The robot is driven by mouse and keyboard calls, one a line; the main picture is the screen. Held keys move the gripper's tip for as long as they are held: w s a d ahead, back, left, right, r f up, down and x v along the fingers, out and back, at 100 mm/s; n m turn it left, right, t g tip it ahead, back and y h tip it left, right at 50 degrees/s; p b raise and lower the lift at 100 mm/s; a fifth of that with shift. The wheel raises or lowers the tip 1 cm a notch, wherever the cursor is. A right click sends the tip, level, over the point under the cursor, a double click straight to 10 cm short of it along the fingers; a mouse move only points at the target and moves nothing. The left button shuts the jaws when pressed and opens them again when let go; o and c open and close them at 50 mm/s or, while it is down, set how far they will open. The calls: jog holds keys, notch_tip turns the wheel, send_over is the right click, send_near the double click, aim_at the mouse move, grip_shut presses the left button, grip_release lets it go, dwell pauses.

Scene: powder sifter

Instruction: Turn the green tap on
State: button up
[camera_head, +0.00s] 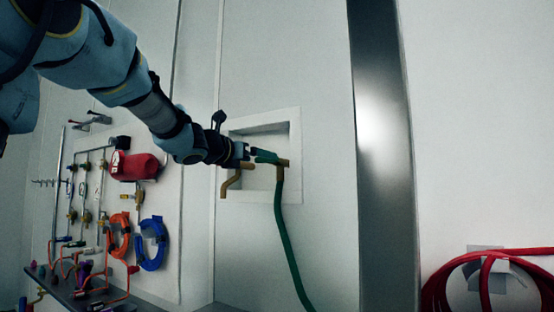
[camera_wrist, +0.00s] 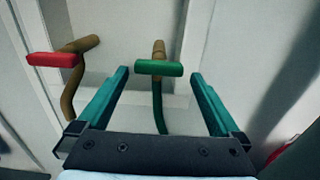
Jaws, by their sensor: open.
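The green tap (camera_wrist: 159,68) is a brass tap with a green bar handle, set in a wall recess. In the wrist view its handle lies crosswise between the tips of my gripper (camera_wrist: 160,75), close to both fingers. I cannot tell whether they touch it. My gripper is open, with its two green fingers on either side of the tap. In the head view my gripper (camera_head: 252,153) is at the recess, and part of the green handle (camera_head: 266,157) shows beside it. A green hose (camera_head: 285,235) hangs down from this tap.
A brass tap with a red handle (camera_wrist: 54,59) is left of the green one, near my left finger. The recess has a raised white frame (camera_head: 296,150). Pipes, valves and a red cylinder (camera_head: 135,166) are on the wall to the left. A coiled red hose (camera_head: 432,292) hangs at right.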

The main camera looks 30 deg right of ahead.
jog(key=p+x, duration=0.2)
jog(key=x, duration=0.6)
jog(key=shift+w+d+f+p, duration=0.1)
jog(key=shift+p, duration=0.25)
jog(key=c, duration=1.1)
jog(key=shift+o, duration=0.2)
